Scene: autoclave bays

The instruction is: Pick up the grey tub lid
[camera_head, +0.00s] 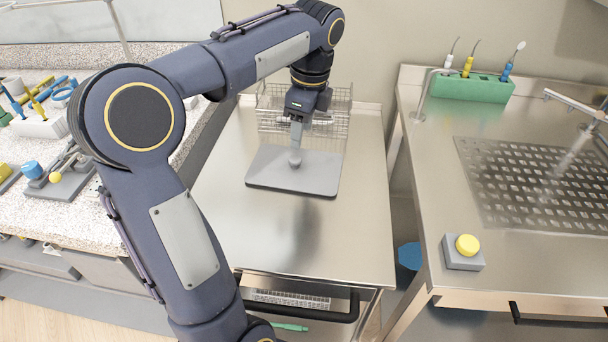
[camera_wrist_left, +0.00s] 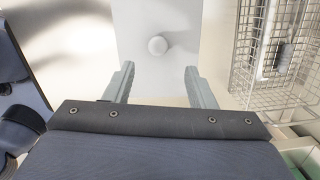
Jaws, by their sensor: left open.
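The grey tub lid (camera_head: 275,173) lies flat on the steel table, a rectangular plate with a round knob (camera_head: 295,161) in its middle. My left gripper (camera_head: 297,140) is over the lid, pointing down, with its fingers close to the knob in the head view. In the left wrist view the lid (camera_wrist_left: 130,45) and its knob (camera_wrist_left: 158,45) show ahead of the fingers. My left gripper (camera_wrist_left: 160,85) is open there, with nothing between its two fingers. The exact height above the knob is hard to tell. My right gripper does not show.
A wire basket (camera_head: 335,108) stands behind the lid, close to my left gripper; it also shows in the left wrist view (camera_wrist_left: 262,60). The table front (camera_head: 300,240) is clear. At right are a green holder (camera_head: 472,88) with tools and a yellow button (camera_head: 467,244).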

